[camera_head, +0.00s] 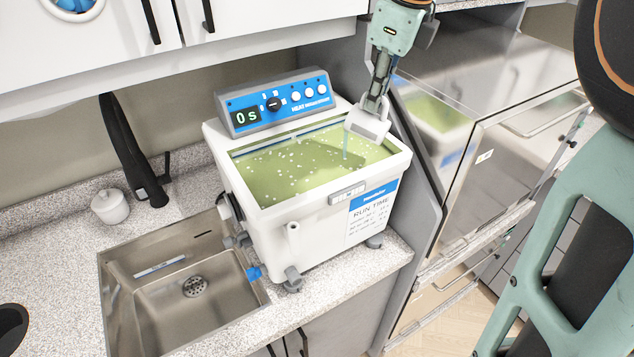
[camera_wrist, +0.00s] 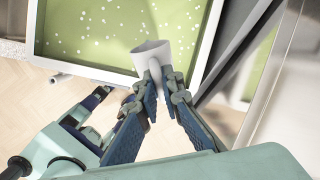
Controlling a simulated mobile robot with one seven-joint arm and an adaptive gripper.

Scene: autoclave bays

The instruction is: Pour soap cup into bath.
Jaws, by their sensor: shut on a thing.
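The bath is a white, box-shaped tank (camera_head: 265,225) full of green liquid (camera_head: 300,172) with white specks. The soap cup (camera_head: 368,122) is small and white, and hangs over the tank's back right corner. My gripper (camera_head: 374,103) is shut on the cup from above. In the wrist view the cup (camera_wrist: 150,54) shows over the green liquid, with my fingers (camera_wrist: 158,88) closed at its near side. The cup's inside is hidden.
A control box (camera_head: 272,103) reading "0 s" stands at the tank's back edge. A steel sink (camera_head: 180,285) with a dark tap (camera_head: 133,155) is at left. A grey panel (camera_head: 415,190) and steel cabinet (camera_head: 480,80) stand close on the right. White cupboards (camera_head: 110,40) hang above.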

